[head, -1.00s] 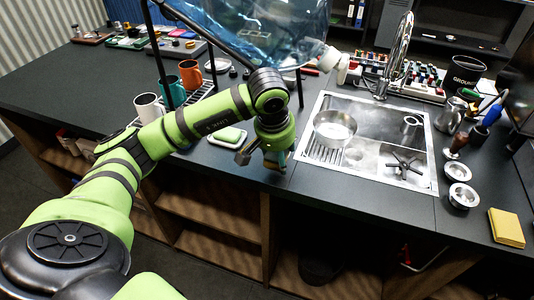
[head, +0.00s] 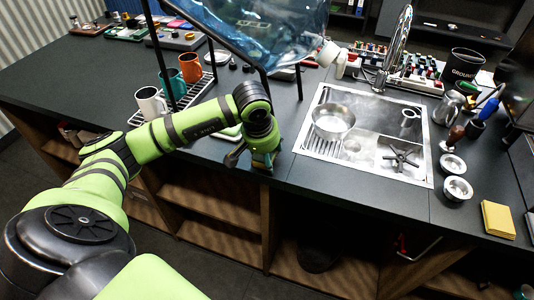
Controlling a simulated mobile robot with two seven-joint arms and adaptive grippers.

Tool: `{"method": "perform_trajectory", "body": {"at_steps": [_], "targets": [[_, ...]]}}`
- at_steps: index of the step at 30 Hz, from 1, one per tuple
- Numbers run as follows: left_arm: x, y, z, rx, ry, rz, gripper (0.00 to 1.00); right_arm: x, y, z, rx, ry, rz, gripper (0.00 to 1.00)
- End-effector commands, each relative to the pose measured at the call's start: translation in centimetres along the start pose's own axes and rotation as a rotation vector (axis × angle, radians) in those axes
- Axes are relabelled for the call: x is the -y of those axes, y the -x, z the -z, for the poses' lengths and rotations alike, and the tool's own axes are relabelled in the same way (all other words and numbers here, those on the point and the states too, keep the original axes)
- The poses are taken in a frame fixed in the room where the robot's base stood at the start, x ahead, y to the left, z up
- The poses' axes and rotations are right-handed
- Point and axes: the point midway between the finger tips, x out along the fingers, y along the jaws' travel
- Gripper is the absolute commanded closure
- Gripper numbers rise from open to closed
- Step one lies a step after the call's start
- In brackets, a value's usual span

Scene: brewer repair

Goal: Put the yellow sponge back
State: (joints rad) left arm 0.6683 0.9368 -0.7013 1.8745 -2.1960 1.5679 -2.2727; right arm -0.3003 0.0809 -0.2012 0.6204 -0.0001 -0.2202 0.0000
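A yellow block (head: 498,218), which looks like the yellow sponge, lies on the dark counter at the far right, below two metal cups. My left gripper (head: 250,158) points down by the counter's front edge, left of the sink and well apart from that block. A dark finger shows on its left and a small yellowish patch on its right. I cannot tell whether that patch is part of the gripper or something held. A pale green item (head: 231,131) is mostly hidden behind my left arm. My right gripper is not in view.
A sink (head: 370,148) holds a metal pot (head: 333,120). Mugs, including a white one (head: 150,103), stand on a rack at left. A large blue bottle (head: 265,30) hangs over the counter. Open shelves lie below.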

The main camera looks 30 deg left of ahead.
Motion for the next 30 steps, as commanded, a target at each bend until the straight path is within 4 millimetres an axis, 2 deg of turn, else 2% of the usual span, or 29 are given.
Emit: {"method": "perform_trajectory", "body": {"at_steps": [11, 16, 20, 30], "targets": [[0.0, 0.1, 0.0, 0.000, 0.000, 0.000, 0.13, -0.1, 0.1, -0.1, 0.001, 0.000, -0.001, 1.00], [0.0, 0.9, 0.2, -0.003, 0.000, 0.000, 0.13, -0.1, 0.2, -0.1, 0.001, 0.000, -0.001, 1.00], [0.0, 3.2, 0.2, -0.006, -0.001, 0.000, 0.13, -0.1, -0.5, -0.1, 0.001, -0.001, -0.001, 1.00], [0.0, 10.2, 0.2, -0.004, 0.000, -0.001, 0.13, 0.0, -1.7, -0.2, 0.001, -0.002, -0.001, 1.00]]}}
